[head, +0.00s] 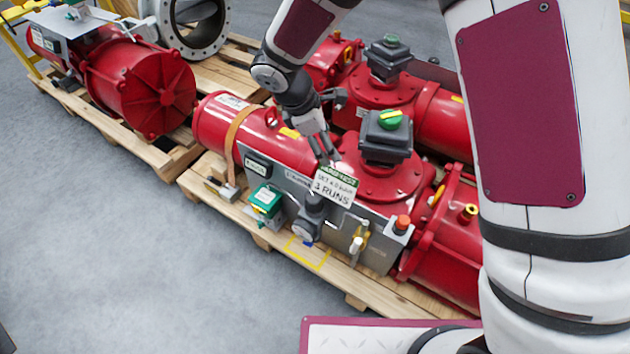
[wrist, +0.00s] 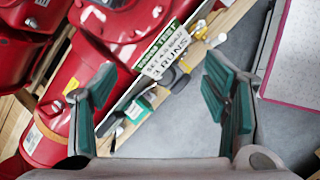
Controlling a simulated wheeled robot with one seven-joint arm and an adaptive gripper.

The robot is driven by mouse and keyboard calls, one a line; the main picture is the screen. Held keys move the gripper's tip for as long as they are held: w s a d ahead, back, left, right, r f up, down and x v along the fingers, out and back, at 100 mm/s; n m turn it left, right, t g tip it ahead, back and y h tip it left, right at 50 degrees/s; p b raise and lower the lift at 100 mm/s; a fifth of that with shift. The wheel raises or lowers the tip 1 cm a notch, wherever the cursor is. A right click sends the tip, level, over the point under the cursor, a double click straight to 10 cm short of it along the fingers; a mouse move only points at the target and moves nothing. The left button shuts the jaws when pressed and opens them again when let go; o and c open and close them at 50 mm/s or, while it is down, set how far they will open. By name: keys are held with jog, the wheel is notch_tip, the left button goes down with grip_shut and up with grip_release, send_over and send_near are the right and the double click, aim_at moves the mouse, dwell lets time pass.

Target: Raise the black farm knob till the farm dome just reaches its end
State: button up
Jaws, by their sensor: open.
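A black knob (head: 314,203) stands upright on a small regulator with a round gauge, on the front panel of the near red actuator (head: 270,150). A green dome with a yellow mark (head: 390,119) tops the dark box on this actuator. I cannot read any "farm" label on either. My gripper (head: 328,157) is open and empty, above the panel and the white "3 RUNS" sign (head: 335,187), apart from the knob. In the wrist view, the open fingers (wrist: 160,92) frame the sign (wrist: 165,55); the knob is not clear there.
A second red actuator with a similar dark box (head: 389,57) stands behind. The wooden pallet (head: 225,200) edges the front; the grey floor (head: 130,230) is clear.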

aim_at(313, 196)
jog(key=a+f+n+b, duration=0.2)
jog(key=a+f+n, duration=0.35)
jog(key=f, duration=0.95)
jog(key=shift+m, duration=0.65)
jog(key=x, duration=0.4)
jog(key=a+b+x, duration=0.1)
jog(key=x, duration=0.3)
jog(key=a+x, duration=0.1)
jog(key=x, duration=0.4)
jog(key=shift+s+f+b, duration=0.1)
jog(key=shift+f+b, duration=0.2)
jog(key=shift+b, duration=0.05)
jog(key=shift+c, duration=0.3)
jog(key=c, duration=1.1)
